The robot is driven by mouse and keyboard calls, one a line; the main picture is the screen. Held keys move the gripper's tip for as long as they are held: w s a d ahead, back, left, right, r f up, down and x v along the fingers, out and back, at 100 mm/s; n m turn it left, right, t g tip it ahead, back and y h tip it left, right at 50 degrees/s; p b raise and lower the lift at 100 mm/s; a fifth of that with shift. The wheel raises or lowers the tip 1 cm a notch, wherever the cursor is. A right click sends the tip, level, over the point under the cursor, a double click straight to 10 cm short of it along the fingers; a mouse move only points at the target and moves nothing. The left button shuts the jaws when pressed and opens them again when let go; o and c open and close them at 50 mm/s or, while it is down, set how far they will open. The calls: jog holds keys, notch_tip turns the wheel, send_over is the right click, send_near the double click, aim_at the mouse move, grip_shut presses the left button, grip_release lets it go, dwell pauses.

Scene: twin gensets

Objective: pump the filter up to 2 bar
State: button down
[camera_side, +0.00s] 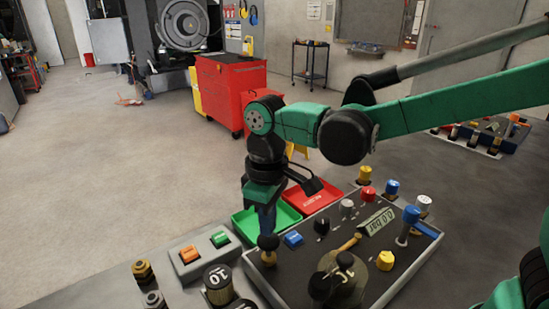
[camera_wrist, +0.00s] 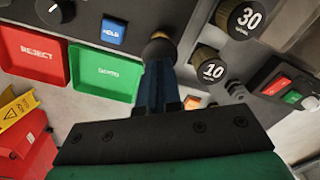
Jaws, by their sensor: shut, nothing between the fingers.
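My gripper (camera_side: 267,222) points down with its fingers together over a dark brown ball knob (camera_side: 268,242) at the left edge of the black panel (camera_side: 302,275). In the wrist view the blue fingers (camera_wrist: 159,72) end at the ball knob (camera_wrist: 158,44); I cannot tell if they touch it. A display plate (camera_side: 377,222) on the panel reads 0.0 bar. A brass rod (camera_side: 349,243) lies near the plate.
A green tray (camera_side: 247,222) and a red reject tray (camera_side: 325,188) lie behind the panel. Blue, red, white and yellow knobs crowd the panel, including a blue HOLD button (camera_side: 293,239). A button box (camera_side: 205,252) and a 10 weight-like knob (camera_side: 217,279) stand left.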

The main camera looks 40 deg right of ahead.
dwell(1.7)
jog(key=shift+f, duration=0.2)
jog(key=shift+r, duration=0.15)
dwell(1.5)
jog(key=shift+f, duration=0.2)
dwell(0.3)
jog(key=shift+f, duration=1.45)
jog(key=shift+r, duration=1.65)
jog(key=shift+f, duration=0.2)
jog(key=shift+r, duration=0.2)
jog(key=shift+f, duration=0.1)
dwell(0.3)
